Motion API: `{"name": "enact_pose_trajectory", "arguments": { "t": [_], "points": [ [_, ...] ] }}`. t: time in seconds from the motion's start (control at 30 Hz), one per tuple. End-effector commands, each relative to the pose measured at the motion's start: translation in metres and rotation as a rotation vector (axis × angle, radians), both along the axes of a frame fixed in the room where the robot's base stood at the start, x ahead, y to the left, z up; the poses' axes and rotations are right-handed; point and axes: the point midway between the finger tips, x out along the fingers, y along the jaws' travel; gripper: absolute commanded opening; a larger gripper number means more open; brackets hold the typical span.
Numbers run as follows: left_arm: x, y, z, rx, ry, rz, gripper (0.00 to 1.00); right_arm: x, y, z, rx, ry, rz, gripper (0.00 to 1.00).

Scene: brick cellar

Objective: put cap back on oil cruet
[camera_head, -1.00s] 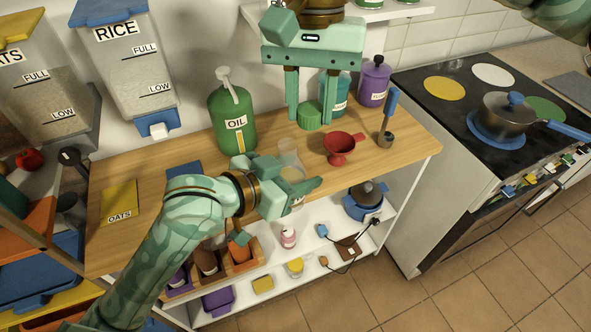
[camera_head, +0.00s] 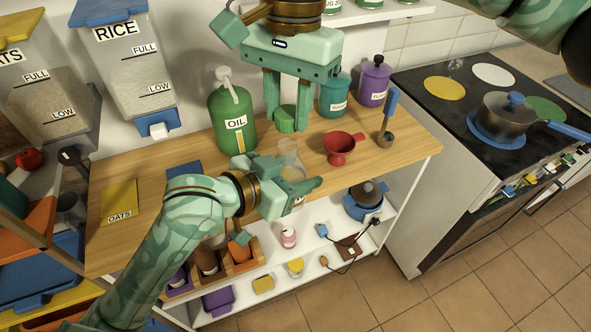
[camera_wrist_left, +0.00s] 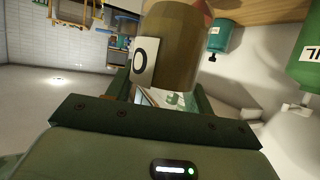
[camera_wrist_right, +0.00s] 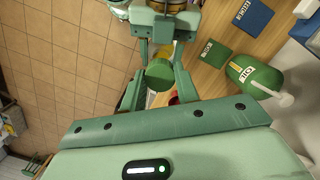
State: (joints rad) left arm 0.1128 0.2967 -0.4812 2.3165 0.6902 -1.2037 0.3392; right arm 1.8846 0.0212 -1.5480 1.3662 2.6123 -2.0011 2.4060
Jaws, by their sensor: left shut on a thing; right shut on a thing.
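The oil cruet (camera_head: 289,152) is a clear glass vessel over the front of the wooden counter. My left gripper (camera_head: 300,190) is shut on it. In the left wrist view the cruet (camera_wrist_left: 180,45) is a large olive-brown cylinder with a white label. The green cap (camera_head: 286,122) is held between the fingers of my right gripper (camera_head: 287,110), behind and above the cruet in the head view. In the right wrist view the cap (camera_wrist_right: 158,73) sits between both fingers. The cap and cruet look apart. The cruet's lower part is hidden by my left gripper.
A green OIL jug (camera_head: 226,118) stands close to the left of the cap. A red funnel (camera_head: 339,147), a steel measuring cup with blue handle (camera_head: 387,125), teal jar (camera_head: 332,100) and purple jar (camera_head: 374,82) stand to the right. The counter's left part is fairly clear.

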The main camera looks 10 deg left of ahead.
Motion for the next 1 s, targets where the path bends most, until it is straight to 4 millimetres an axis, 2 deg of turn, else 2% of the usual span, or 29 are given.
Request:
{"name": "enact_pose_trajectory", "arguments": {
  "t": [0.23, 1.0],
  "points": [
    [0.0, 0.0, 0.0005, -0.001, -0.001, 0.0, 0.11, 0.0001, -0.0003, -0.0133, 0.0, 0.0, -0.001, 0.1],
    [0.0001, -0.0001, 0.0005, -0.001, -0.001, 0.0, 0.11, -0.0016, 0.0007, -0.0127, -0.001, 0.005, -0.001, 0.1]
  ]
}}
